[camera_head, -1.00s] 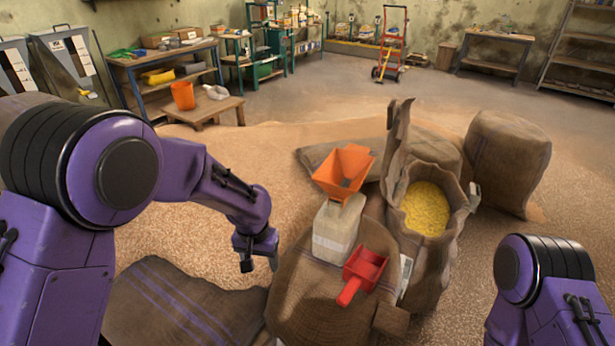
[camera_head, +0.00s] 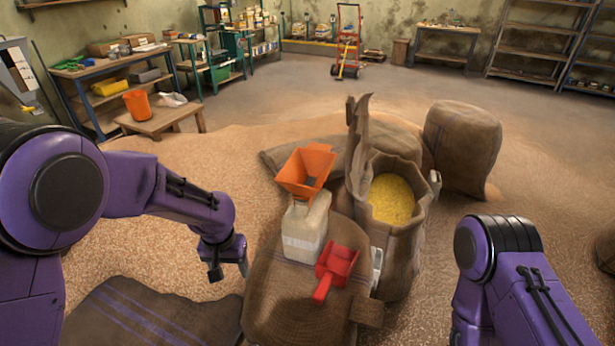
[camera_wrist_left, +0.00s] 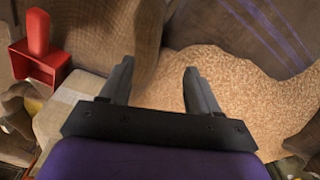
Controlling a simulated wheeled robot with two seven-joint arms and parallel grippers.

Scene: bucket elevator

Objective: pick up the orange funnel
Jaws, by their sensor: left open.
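The orange funnel (camera_head: 306,171) sits upright on top of a pale jug (camera_head: 305,228), which stands on a full burlap sack (camera_head: 275,290). My left gripper (camera_head: 229,270) hangs to the left of the jug, lower than the funnel and apart from both. In the left wrist view the left gripper (camera_wrist_left: 158,85) has its two fingers apart with nothing between them, over grain and sacking. The funnel cannot be made out clearly in that view. My right arm shows at the lower right, but its gripper is out of view.
A red scoop (camera_head: 336,270) lies on the same sack; it also shows in the left wrist view (camera_wrist_left: 38,60). An open sack of yellow grain (camera_head: 392,200) stands just right of the jug. A flat empty sack (camera_head: 150,315) lies at lower left. An orange bucket (camera_head: 137,105) stands on a low table behind.

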